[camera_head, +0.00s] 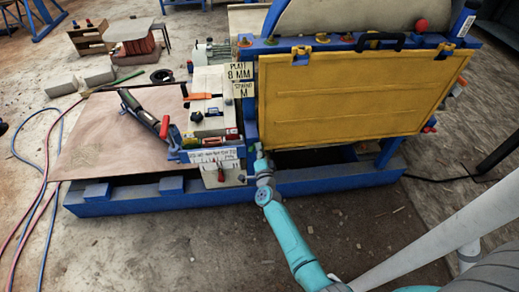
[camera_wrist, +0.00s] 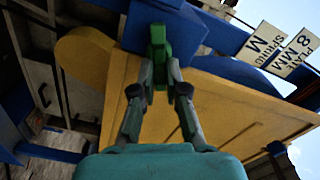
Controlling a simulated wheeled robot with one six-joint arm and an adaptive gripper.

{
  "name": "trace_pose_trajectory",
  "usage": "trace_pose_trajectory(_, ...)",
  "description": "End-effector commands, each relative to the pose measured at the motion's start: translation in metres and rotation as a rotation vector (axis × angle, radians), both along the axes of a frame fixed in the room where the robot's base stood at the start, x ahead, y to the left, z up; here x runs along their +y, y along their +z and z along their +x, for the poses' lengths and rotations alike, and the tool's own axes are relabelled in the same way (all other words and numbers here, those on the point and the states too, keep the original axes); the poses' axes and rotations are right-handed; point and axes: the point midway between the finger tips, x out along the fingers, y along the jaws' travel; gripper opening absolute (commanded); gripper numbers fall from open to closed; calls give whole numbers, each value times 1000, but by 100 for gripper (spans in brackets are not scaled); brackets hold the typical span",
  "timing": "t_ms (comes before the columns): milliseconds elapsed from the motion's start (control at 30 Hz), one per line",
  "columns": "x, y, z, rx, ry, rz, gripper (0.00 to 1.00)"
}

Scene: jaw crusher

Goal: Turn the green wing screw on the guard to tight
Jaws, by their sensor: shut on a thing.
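The green wing screw (camera_wrist: 158,42) shows in the wrist view, upright between the tips of my gripper (camera_wrist: 160,72), against a blue part of the machine. My gripper's fingers are closed on its lower end. The yellow guard (camera_wrist: 205,110) lies behind the fingers. In the head view the guard (camera_head: 350,100) is a big yellow panel on the blue machine frame. My gripper (camera_head: 258,152) is at the guard's lower left corner there. The wing screw cannot be made out in the head view.
Bare floor is open in front.

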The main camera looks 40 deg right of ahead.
Motion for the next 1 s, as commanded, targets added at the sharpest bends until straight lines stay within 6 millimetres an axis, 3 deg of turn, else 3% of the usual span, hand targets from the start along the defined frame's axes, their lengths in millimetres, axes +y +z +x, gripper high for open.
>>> trace_pose_trajectory(500,-2,-6,-1,-189,-1,280,0)
trace_pose_trajectory(1000,-2,-7,-2,-223,-1,332,0)
